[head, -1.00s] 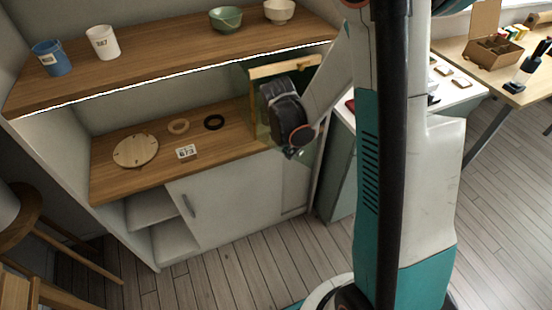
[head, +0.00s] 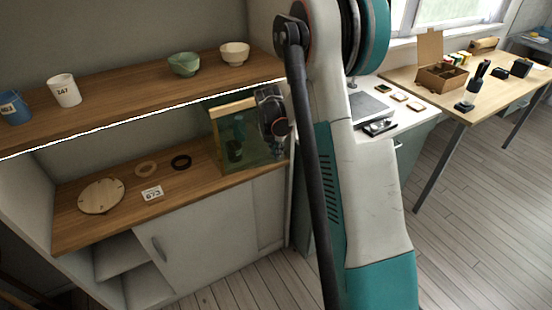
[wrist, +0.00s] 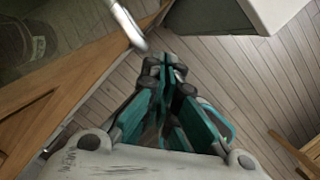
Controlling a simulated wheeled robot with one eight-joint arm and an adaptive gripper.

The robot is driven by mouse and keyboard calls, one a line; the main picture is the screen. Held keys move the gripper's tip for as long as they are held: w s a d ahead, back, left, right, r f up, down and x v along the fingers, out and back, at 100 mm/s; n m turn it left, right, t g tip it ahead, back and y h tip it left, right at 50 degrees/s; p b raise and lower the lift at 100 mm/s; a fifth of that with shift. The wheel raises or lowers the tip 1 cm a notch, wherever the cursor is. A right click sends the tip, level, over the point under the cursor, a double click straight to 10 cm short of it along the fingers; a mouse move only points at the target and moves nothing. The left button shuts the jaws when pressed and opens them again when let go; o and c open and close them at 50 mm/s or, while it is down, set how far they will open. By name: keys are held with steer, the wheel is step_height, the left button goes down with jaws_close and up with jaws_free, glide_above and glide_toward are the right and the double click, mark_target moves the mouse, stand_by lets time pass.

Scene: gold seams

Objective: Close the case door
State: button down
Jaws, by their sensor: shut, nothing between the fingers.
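The glass case (head: 218,128) has a light wooden frame and greenish panes. It stands at the right end of the cabinet's wooden worktop, with a dark object showing dimly through the glass. My gripper (head: 279,150) is at the case's right side in the head view, pointing down. In the wrist view my gripper (wrist: 165,65) is shut and empty. A wooden edge (wrist: 85,80) with glass beside it lies to its left, and a metal bar (wrist: 128,25) is just above-left of the fingertips. I cannot tell whether they touch, or how far the door stands open.
On the worktop (head: 120,222) lie a round wooden disc (head: 101,196), two rings and a number card (head: 152,193). The upper shelf (head: 125,98) holds cups and bowls above the case. A white counter (head: 420,112) stands to the right. Floor in front is clear.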

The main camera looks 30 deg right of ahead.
steer(key=shift+w+d, duration=0.5)
steer(key=shift+w, duration=0.25)
